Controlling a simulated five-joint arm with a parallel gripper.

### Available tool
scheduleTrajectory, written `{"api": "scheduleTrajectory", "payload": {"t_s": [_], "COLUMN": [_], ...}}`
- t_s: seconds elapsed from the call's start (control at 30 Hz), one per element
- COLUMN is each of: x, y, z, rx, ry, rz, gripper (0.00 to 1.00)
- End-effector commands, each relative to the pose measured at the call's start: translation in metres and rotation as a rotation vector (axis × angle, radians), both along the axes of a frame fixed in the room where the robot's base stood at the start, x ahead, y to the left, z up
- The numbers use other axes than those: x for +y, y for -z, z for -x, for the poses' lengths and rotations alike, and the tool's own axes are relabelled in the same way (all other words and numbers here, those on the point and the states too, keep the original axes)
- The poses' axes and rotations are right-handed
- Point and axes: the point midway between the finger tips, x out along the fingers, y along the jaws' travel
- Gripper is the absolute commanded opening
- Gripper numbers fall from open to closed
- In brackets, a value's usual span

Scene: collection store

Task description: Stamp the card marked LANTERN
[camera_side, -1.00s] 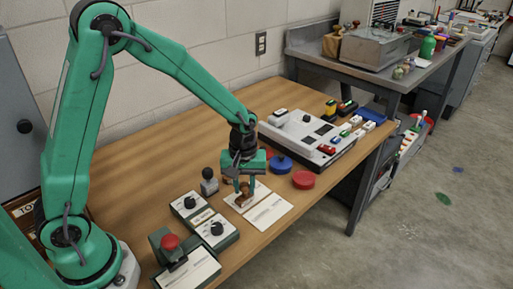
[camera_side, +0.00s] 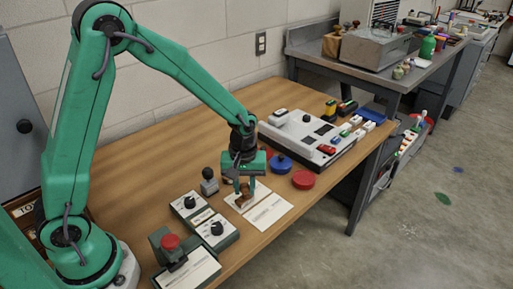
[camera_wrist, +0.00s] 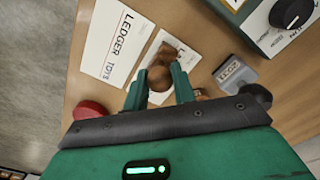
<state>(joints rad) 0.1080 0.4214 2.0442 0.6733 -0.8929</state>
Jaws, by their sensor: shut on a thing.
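A brown wooden stamp (camera_wrist: 159,78) with a rounded handle is between the two green fingers of my gripper (camera_wrist: 160,88). My gripper (camera_side: 245,190) is shut on it, low over a white card (camera_wrist: 185,58). The stamp (camera_side: 243,201) hides much of that card, and only the start of its word, an L, shows. I cannot tell whether the stamp touches the card. Beside it lies a second white card (camera_wrist: 115,45) marked LEDGER TOYS; it also shows in the side view (camera_side: 270,213).
A red round pad (camera_side: 303,180) and a blue one (camera_side: 280,164) stand right of the gripper. A grey block with a dark knob (camera_side: 209,184) and two dial boxes (camera_side: 212,232) stand left. A large pale console (camera_side: 310,137) is behind. The front right table edge is near.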

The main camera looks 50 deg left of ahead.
Motion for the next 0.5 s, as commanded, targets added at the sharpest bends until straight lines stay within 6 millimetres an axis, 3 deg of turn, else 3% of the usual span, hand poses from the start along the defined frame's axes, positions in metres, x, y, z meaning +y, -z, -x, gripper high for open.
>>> {"api": "scheduleTrajectory", "payload": {"t_s": [0.5], "x": [0.000], "y": [-0.023], "z": [0.000], "rx": [0.000], "ry": [0.000], "rz": [0.000], "gripper": [0.11]}}
